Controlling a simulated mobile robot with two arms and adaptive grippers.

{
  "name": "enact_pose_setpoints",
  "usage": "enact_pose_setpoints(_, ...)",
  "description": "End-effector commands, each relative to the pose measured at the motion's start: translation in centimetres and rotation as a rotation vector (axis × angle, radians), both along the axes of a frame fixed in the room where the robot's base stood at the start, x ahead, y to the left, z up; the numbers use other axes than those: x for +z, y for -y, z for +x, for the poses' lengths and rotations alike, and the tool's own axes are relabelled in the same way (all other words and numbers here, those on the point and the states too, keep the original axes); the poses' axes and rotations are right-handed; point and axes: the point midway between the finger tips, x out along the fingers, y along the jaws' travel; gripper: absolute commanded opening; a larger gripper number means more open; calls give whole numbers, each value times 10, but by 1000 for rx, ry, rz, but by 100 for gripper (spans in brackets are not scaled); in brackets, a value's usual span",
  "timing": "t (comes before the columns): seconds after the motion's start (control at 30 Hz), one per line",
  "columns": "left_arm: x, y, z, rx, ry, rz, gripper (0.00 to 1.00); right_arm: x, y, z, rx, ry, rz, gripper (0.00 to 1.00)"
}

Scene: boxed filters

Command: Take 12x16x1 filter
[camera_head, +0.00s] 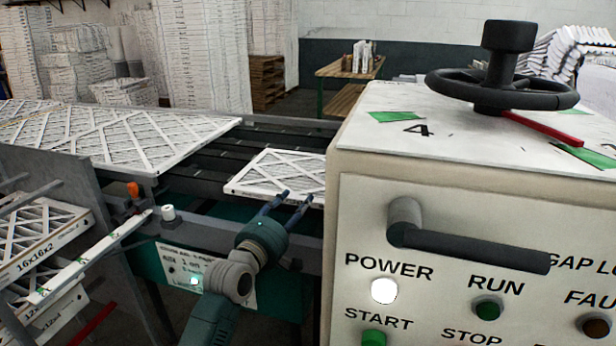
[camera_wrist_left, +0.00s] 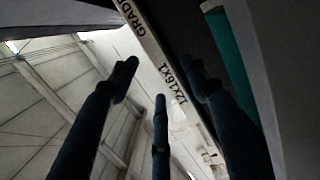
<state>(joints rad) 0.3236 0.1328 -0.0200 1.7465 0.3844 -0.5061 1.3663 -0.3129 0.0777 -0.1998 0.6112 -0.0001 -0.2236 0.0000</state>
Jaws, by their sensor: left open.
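A white-framed pleated filter (camera_head: 262,172) lies flat on the dark conveyor, beside the beige machine housing. In the left wrist view its edge (camera_wrist_left: 150,42) reads 12x16x1. My left gripper (camera_head: 296,197) is at the filter's near edge, with its blue fingers spread. In the left wrist view the open fingers (camera_wrist_left: 161,72) point at the filter edge, and nothing is held between them. Whether a fingertip touches the frame I cannot tell. My right gripper is not in view.
A larger filter panel (camera_head: 130,138) lies on the conveyor to the left. Filters marked 16x16x2 (camera_head: 40,252) sit in a rack at lower left. The beige machine (camera_head: 430,215) with buttons and a handwheel (camera_head: 502,90) blocks the right side.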

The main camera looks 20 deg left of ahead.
Motion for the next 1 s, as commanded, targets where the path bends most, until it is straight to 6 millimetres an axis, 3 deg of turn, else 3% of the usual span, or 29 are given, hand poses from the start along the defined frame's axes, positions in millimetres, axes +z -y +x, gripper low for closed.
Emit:
enact_pose_setpoints(0.37, -2, 8, 47, 0, -1, 1, 47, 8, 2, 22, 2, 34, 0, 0)
enact_pose_setpoints(0.67, -3, 8, 51, 1, 0, 1, 47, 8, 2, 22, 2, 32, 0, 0)
enact_pose_setpoints(0.9, -3, 8, 51, 1, -1, 1, 0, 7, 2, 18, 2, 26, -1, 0)
enact_pose_setpoints(1.0, -2, 8, 51, 1, 1, 1, 0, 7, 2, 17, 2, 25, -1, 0)
